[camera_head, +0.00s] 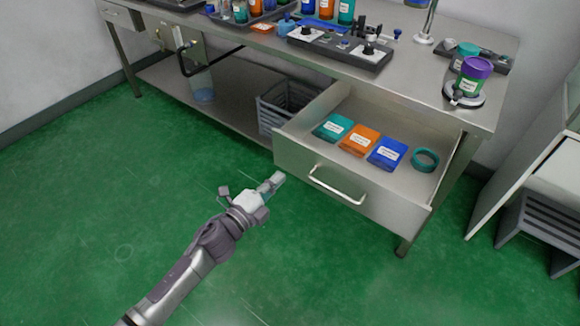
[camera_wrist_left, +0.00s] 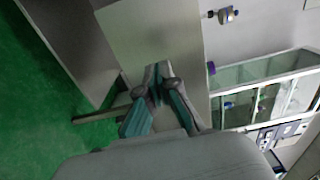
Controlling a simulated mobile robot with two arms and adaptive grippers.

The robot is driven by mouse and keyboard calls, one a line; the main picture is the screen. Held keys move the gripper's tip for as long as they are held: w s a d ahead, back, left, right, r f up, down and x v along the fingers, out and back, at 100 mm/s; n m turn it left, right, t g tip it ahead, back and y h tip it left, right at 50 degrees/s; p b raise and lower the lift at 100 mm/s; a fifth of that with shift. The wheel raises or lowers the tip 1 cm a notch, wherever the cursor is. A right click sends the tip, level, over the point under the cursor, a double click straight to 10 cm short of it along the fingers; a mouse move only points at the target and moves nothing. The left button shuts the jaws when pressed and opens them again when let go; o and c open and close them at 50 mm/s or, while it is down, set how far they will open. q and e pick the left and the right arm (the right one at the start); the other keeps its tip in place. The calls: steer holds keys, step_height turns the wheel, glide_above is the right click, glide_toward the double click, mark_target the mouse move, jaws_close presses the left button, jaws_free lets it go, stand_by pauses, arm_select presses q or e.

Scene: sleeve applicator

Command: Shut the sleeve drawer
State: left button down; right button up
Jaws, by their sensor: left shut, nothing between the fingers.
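The sleeve drawer (camera_head: 345,185) hangs open under the right part of the steel workbench. Its front panel faces the room and carries a metal bar handle (camera_head: 337,186). Inside lie a teal packet (camera_head: 333,128), an orange packet (camera_head: 360,140), a blue packet (camera_head: 388,153) and a teal ring (camera_head: 425,160). My left gripper (camera_head: 277,179) is shut and empty, just in front of the drawer front's left end, left of the handle. In the left wrist view the shut fingers (camera_wrist_left: 156,85) point at a grey panel; whether they touch it I cannot tell. My right gripper is not in view.
The workbench (camera_head: 410,85) holds a dark fixture board (camera_head: 340,48) and a purple-lidded jar (camera_head: 472,75). A grey crate (camera_head: 285,105) sits on the lower shelf left of the drawer. A grey slatted stool (camera_head: 545,225) stands at right. The green floor in front is clear.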

mark_target(296, 160)
arm_select(q)
steer(key=x, duration=0.4)
steer(key=shift+w+d, duration=0.2)
steer(key=shift+w, duration=0.1)
steer(key=shift+w+d, duration=0.4)
steer(key=shift+w, duration=0.15)
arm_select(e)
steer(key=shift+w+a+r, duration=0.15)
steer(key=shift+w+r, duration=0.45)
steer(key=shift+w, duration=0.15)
arm_select(q)
steer(key=shift+w+b, duration=0.1)
steer(key=shift+b, duration=0.2)
